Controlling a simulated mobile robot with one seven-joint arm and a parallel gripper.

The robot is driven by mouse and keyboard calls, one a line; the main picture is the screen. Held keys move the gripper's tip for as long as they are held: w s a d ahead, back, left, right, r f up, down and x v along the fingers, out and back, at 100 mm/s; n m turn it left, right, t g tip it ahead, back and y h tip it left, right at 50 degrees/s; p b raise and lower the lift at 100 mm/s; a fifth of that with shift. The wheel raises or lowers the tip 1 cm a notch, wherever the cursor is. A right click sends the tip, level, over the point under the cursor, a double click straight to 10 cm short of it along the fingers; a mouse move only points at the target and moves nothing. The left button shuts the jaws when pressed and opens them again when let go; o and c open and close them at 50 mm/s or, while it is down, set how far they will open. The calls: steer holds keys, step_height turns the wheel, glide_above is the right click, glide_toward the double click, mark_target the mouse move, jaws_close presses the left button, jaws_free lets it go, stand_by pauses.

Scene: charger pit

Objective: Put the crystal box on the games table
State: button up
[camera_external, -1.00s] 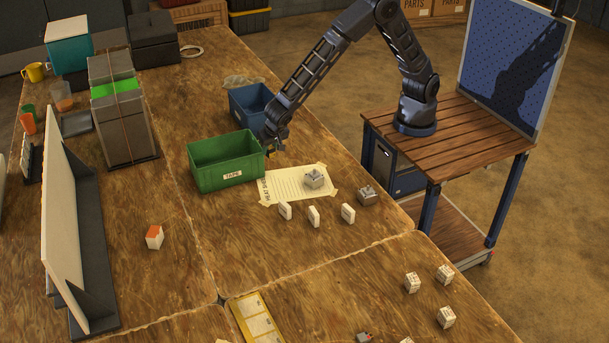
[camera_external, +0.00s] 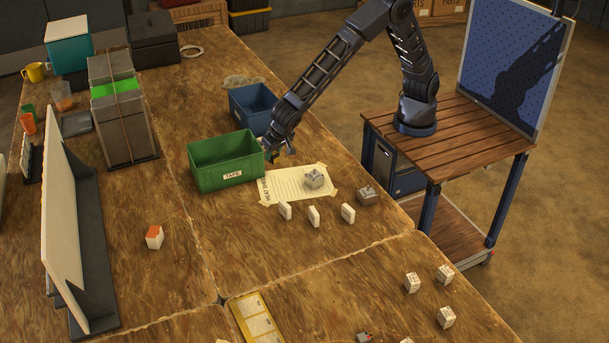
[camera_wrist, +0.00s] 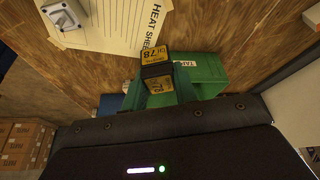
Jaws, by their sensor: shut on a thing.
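My gripper (camera_external: 279,152) is at the right end of the green bin (camera_external: 231,176) labelled TAPE. In the wrist view my gripper (camera_wrist: 157,92) is shut on a small black box (camera_wrist: 156,70) with yellow labels reading 78. The box appears just above the worktop in the external view (camera_external: 275,156), small and partly hidden by the gripper. I cannot tell for sure that it is the crystal box, as the rest of its label is too small. Nothing in view is plainly marked as the games table; the large wooden worktop (camera_external: 130,250) fills most of the external view.
A blue bin (camera_external: 251,104) stands behind the green bin. A taped paper sheet (camera_external: 288,186) bears a small grey block (camera_external: 314,178). Several small white boxes lie nearer the camera. A white upright panel (camera_external: 66,220) stands at left. A slatted cart (camera_external: 455,140) stands at right.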

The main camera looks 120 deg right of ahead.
steer(key=a+n+t, duration=0.1)
steer(key=a+n, duration=0.3)
steer(key=a, duration=1.5)
steer(key=n+t+y, duration=0.2)
steer(key=n+y, duration=0.2)
steer(key=n, duration=0.6)
glide_above(464, 318)
steer(key=s, duration=0.2)
step_height(464, 318, down, 20)
steer(key=shift+w, duration=0.1)
steer(key=shift+f, duration=0.1)
steer(key=o, duration=0.9)
steer(key=shift+o, duration=0.2)
